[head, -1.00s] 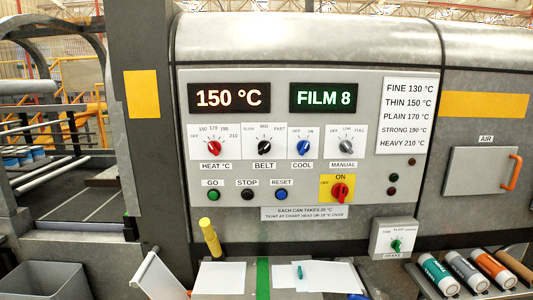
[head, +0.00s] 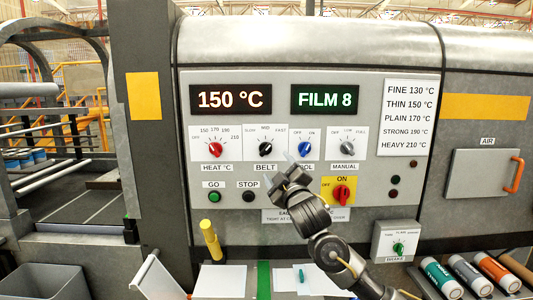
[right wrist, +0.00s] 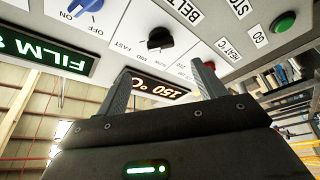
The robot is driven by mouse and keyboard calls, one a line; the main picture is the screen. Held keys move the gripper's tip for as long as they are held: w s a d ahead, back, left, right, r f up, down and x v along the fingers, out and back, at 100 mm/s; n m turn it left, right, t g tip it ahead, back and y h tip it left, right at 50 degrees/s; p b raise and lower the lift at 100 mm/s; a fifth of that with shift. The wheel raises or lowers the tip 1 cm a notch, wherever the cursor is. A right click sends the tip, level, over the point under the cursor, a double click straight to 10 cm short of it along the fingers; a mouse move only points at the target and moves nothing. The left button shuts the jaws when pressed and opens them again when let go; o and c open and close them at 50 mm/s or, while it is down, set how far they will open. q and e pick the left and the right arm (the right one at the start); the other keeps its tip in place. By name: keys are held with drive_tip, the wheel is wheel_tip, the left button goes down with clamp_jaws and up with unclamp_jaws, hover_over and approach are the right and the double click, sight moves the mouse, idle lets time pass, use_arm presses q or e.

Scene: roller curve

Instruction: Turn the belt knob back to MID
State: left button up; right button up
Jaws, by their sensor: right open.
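The belt knob (head: 265,148) is a black knob on a white plate marked SLOW, MID and FAST. It also shows in the right wrist view (right wrist: 160,40), upside down, above the gap between my fingers. I cannot tell its exact pointer direction. My right gripper (head: 279,167) is in front of the panel, just below and right of the knob. My left gripper is not in view.
The red heat knob (head: 215,149) is left of the belt knob, the blue cool knob (head: 305,149) right. A red switch (head: 342,194) and the GO (head: 214,197) and STOP (head: 249,197) buttons sit lower. My right arm hides the RESET button.

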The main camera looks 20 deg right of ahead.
sight(266, 151)
drive_tip(key=p+x, duration=0.4)
drive_tip(key=x, duration=0.5)
drive_tip(key=shift+w, duration=0.2)
drive_tip(key=shift+w+a+r, duration=0.1)
drive_tip(key=shift+w, duration=0.65)
drive_tip(key=c, duration=1)
